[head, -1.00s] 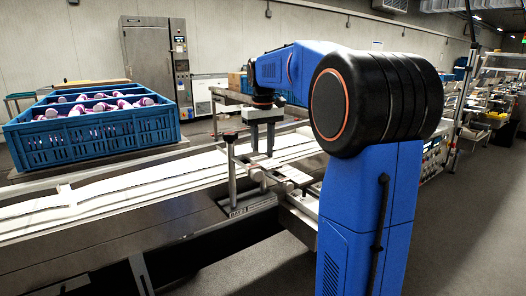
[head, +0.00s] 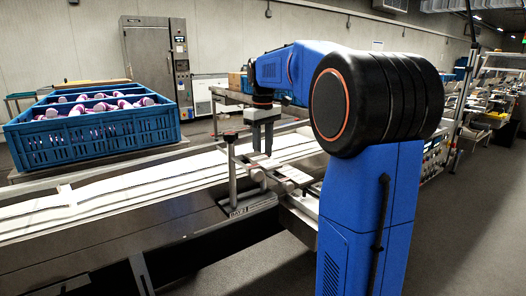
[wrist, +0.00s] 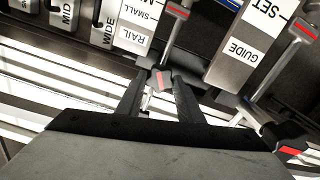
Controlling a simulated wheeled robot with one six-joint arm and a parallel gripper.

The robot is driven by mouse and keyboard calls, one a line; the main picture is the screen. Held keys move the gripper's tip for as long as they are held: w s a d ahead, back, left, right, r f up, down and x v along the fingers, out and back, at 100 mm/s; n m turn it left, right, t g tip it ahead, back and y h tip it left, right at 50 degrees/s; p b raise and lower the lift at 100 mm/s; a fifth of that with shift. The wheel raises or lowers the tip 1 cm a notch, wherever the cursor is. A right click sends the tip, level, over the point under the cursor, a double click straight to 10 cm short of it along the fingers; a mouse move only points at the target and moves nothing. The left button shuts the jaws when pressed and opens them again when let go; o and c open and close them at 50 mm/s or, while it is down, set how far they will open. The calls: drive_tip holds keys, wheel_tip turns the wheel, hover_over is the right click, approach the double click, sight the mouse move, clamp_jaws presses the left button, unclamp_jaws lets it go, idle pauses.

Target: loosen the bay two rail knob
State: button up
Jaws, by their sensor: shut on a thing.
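In the wrist view, my gripper (wrist: 158,92) has its two dark fingers on either side of a small dark knob with a red mark (wrist: 163,78), and is shut on it. The knob sits on a pale stem beside a white label strip (wrist: 133,30) reading RAIL, SMALL, with more text cut off. The fingers hide part of the knob. In the head view, my gripper (head: 262,148) points down over the near side of the conveyor line; the knob is too small to make out there.
Another red-marked lever knob (wrist: 290,143) stands at lower right in the wrist view, near a GUIDE, SET label (wrist: 250,40). A post with a dark red-topped knob (head: 230,136) stands just left of my gripper. A blue crate (head: 95,140) of purple-and-white items stands further left.

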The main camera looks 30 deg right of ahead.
drive_tip(key=o, duration=1.1)
drive_tip(key=shift+c, duration=0.2)
wheel_tip(320, 180, up, 17)
drive_tip(key=shift+r, duration=0.2)
